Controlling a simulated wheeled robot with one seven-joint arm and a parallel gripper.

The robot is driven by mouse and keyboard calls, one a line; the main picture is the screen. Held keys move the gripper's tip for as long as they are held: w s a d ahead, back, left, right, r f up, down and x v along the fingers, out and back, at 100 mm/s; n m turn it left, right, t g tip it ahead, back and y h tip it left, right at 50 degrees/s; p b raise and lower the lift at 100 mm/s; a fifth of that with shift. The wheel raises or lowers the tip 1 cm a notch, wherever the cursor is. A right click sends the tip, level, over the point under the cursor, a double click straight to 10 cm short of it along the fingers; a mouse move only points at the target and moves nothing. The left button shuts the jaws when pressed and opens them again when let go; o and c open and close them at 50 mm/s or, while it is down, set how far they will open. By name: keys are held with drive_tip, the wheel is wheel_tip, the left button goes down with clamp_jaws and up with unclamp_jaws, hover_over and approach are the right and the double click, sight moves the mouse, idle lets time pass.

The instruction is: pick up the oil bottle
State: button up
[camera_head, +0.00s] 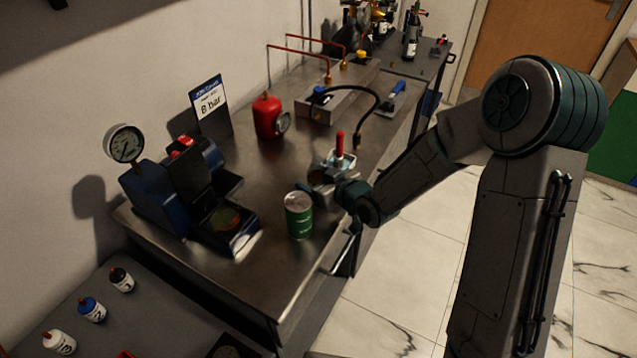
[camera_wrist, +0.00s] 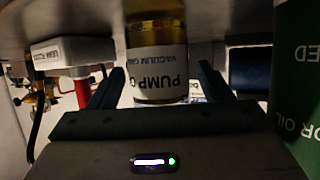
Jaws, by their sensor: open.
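The oil bottle (camera_wrist: 156,30), amber with a white label reading "PUMP" and "VACUUM", shows upside down in the wrist view. It stands between the two dark fingers of my gripper (camera_wrist: 160,70). The fingers are open, one on each side, with gaps visible beside the bottle. In the head view my gripper (camera_head: 326,187) is low over the near edge of the steel bench, just right of the green can. There the bottle is mostly hidden or too small to make out clearly.
The green can (camera_head: 299,216) stands close beside my gripper and shows large at the right of the wrist view (camera_wrist: 297,75). A white item with a red handle (camera_head: 340,146) is just behind. A blue gauge rig (camera_head: 150,200) stands left; a red canister (camera_head: 268,117) is farther back.

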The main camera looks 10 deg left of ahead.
drive_tip(key=c, duration=1.2)
drive_tip(key=shift+o, duration=0.2)
drive_tip(key=shift+r, duration=0.2)
